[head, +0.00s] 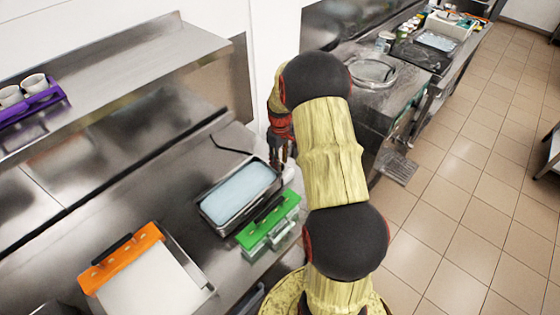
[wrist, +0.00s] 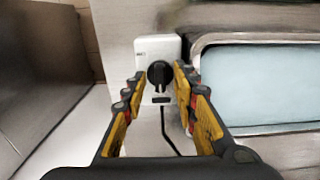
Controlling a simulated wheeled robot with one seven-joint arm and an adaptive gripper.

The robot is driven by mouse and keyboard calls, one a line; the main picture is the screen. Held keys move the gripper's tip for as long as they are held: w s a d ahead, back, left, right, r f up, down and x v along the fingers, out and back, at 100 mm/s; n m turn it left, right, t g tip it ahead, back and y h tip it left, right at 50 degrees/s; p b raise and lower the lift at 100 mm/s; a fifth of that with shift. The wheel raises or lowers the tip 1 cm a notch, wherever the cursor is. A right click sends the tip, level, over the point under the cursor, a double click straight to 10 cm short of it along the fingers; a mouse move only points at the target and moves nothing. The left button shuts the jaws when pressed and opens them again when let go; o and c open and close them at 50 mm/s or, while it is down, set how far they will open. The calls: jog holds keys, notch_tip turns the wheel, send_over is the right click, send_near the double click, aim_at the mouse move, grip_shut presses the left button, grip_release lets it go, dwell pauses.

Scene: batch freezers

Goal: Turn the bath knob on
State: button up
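The bath is a metal basin with pale blue content (head: 240,192); it also shows at the right of the wrist view (wrist: 265,85). A white box (wrist: 143,47) stands beside it and carries a round black knob (wrist: 160,74). My gripper (wrist: 157,78) is open, with one yellow finger on each side of the knob in the picture. I see no contact, and the depth gap to the knob is hard to tell. In the head view my gripper (head: 280,153) is pointed down at the bath's right corner, and the knob is hidden there.
A green-handled item (head: 268,222) lies right against the bath's near side. An orange-edged tray (head: 125,255) is at lower left. A steel shelf (head: 110,85) with cups in a purple holder (head: 35,103) overhangs the counter. A black cable (wrist: 168,132) runs near the box.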

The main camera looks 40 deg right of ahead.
jog(key=shift+c, duration=1.2)
grip_shut()
jog(key=shift+m, duration=0.5)
jog(key=m, duration=0.6)
jog(key=shift+m, duration=0.3)
jog(key=m, duration=1)
jog(key=shift+m, duration=0.3)
